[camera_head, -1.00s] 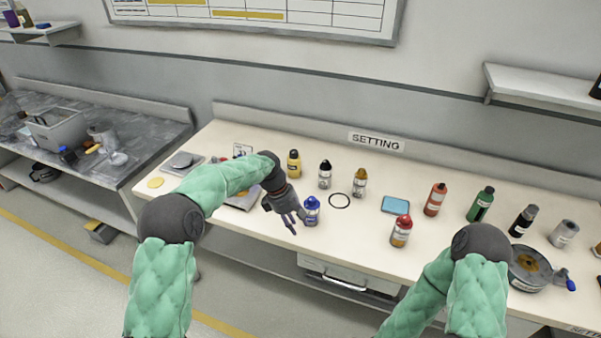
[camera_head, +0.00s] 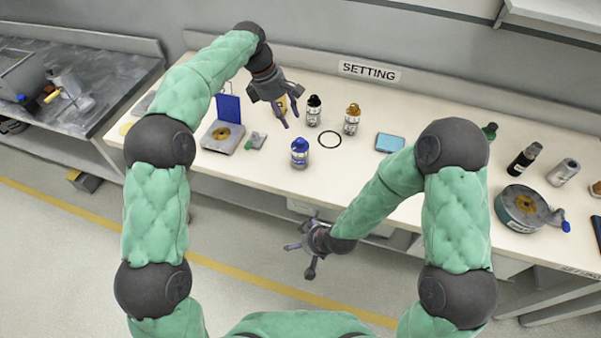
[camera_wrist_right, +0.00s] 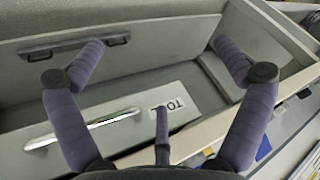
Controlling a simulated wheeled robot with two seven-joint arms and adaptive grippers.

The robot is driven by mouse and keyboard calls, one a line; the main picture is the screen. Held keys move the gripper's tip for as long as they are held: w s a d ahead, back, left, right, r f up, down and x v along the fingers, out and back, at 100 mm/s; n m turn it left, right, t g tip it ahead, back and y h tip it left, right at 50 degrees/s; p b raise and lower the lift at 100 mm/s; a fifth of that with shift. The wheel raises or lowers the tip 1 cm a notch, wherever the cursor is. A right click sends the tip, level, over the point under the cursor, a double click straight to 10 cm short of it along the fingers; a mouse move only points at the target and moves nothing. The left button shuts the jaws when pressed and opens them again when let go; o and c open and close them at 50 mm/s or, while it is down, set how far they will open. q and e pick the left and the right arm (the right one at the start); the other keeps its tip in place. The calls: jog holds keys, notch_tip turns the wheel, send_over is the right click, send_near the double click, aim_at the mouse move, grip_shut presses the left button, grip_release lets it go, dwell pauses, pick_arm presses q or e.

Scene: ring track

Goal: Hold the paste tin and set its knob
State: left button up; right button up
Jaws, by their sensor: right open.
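What looks like the paste tin (camera_head: 523,207) is a low, round grey-green tin with brown paste in its top, at the right of the white table. A part with a blue end (camera_head: 565,226) sticks out from its right side, and I take this for the knob. My left gripper (camera_head: 294,108) is open and empty above the table by the bottles, well left of the tin. My right gripper (camera_head: 299,250) is open and empty in front of the table's front edge, below the tabletop. Its spread fingers also show in the right wrist view (camera_wrist_right: 160,60). The tin is not recognisable there.
Several bottles, including a blue-capped one (camera_head: 299,153), a black ring (camera_head: 329,139) and a light-blue pad (camera_head: 390,142) stand or lie on the table. A square tray (camera_head: 222,137) lies left. The right wrist view shows a drawer front with a bar handle (camera_wrist_right: 85,130).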

jog(key=w+a+r+t, duration=0.4)
jog(key=w+a+r, duration=0.1)
jog(key=w+r, duration=0.25)
jog(key=m+t+h, duration=0.5)
jog(key=t, duration=0.1)
send_near(303, 158)
jog(key=shift+a, duration=0.2)
jog(key=shift+w+h, duration=0.15)
jog(key=shift+h, duration=0.15)
jog(key=x, duration=1)
jog(key=shift+w+f, duration=0.15)
jog(key=shift+f, duration=0.05)
